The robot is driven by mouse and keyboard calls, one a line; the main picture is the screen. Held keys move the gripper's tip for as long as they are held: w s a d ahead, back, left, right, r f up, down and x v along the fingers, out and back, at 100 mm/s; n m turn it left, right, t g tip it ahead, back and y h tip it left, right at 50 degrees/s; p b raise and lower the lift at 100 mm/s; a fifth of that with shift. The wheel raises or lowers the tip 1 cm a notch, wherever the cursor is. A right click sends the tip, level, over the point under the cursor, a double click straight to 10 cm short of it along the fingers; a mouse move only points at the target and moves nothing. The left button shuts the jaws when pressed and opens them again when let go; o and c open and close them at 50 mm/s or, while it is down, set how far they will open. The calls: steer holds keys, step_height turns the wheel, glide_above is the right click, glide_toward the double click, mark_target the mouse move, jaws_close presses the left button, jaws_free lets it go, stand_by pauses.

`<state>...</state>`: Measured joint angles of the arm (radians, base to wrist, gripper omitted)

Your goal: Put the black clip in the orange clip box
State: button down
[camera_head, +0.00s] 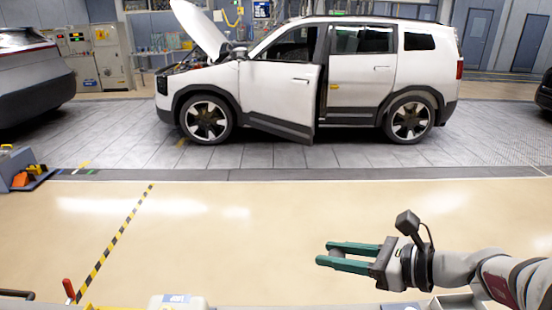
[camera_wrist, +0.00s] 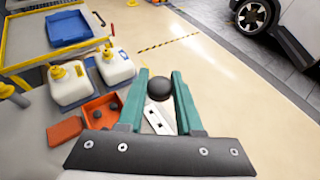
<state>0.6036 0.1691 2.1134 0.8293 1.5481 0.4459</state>
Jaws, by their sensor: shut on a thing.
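The black clip (camera_wrist: 160,88) shows as a dark, rounded thing between the green fingers of my gripper (camera_wrist: 161,76) in the wrist view. The gripper is shut on it. In the head view my gripper (camera_head: 325,253) is at the lower right over the beige floor, fingers pointing left; I cannot make out the clip there. The orange clip box (camera_wrist: 88,121) is left of my gripper in the wrist view, open at the top, with dark round things inside. The gripper is to the side of the box, not over it.
Two white jugs (camera_wrist: 72,88) with yellow caps stand behind the box. A flat orange piece (camera_wrist: 65,130) lies left of it. A blue tray (camera_wrist: 70,28) is farther back. A pale slotted piece (camera_wrist: 157,119) is below the fingers. A white car (camera_head: 345,80) stands far off.

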steer(key=shift+w+a+r, duration=0.1)
steer(key=shift+a+r, duration=0.4)
steer(key=shift+r, duration=0.05)
steer(key=s+d+f+m+t, duration=0.1)
steer(key=s+d+f, duration=0.6)
steer(key=d+f, duration=0.4)
steer(key=s+d+f+h, duration=0.1)
steer(key=s+f, duration=0.9)
steer(key=s, duration=0.5)
steer(key=shift+m+t, duration=0.3)
steer(key=shift+m, duration=0.1)
steer(key=x, duration=0.4)
steer(key=s+f+x, duration=0.1)
steer(key=x, duration=0.3)
steer(key=f+x, duration=0.1)
steer(key=x, duration=0.4)
steer(key=shift+s+a+f, duration=0.1)
steer(key=shift+s, duration=0.2)
steer(key=shift+h, duration=0.3)
step_height(320, 180, down, 4)
steer(key=shift+w+f, duration=0.1)
